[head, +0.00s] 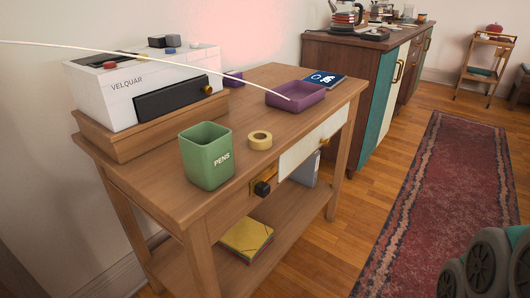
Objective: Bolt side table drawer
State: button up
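The wooden side table (222,107) stands at the middle left. Its drawer has a cream-white front (302,152) under the right part of the tabletop, with a small brass knob (324,142). The front looks close to flush with the frame, but I cannot tell whether it is fully shut. A bolt (263,188) with a black block and brass parts sits on the table's front, left of the drawer front. I cannot tell whether its rod reaches into the drawer. My gripper is not in view; a grey, rounded part of mine shows at the lower right.
The tabletop holds a white box (127,85) marked VELQUAR on a wooden base, a green PENS cup (205,160), a tape roll (259,140) and a purple tray (296,97). A yellow folder (245,238) lies on the lower shelf. Floor beside the red rug (440,190) is clear.

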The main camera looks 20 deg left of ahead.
aim_at(263, 190)
jog(key=u, duration=1.1)
